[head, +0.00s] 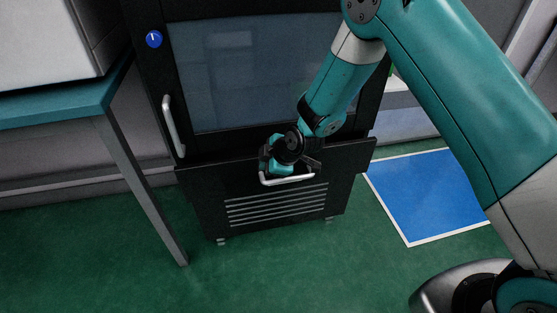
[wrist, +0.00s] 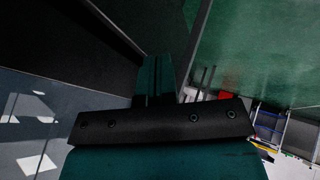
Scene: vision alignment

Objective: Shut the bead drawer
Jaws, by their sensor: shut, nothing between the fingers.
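The bead drawer (head: 328,195) is the black lower front of the dark cabinet, with a silver bar handle (head: 288,181) and pale vent slits. Its front seems to stand a little forward of the cabinet above; how far is hard to tell. My gripper (head: 274,163) is at the drawer front, just above the left part of the handle. Its fingers (wrist: 155,82) show shut and empty in the wrist view, close to a dark surface. Whether they touch the drawer cannot be told.
A teal-topped table (head: 60,108) stands at left. A blue floor mat (head: 425,195) lies right. Green floor in front is clear.

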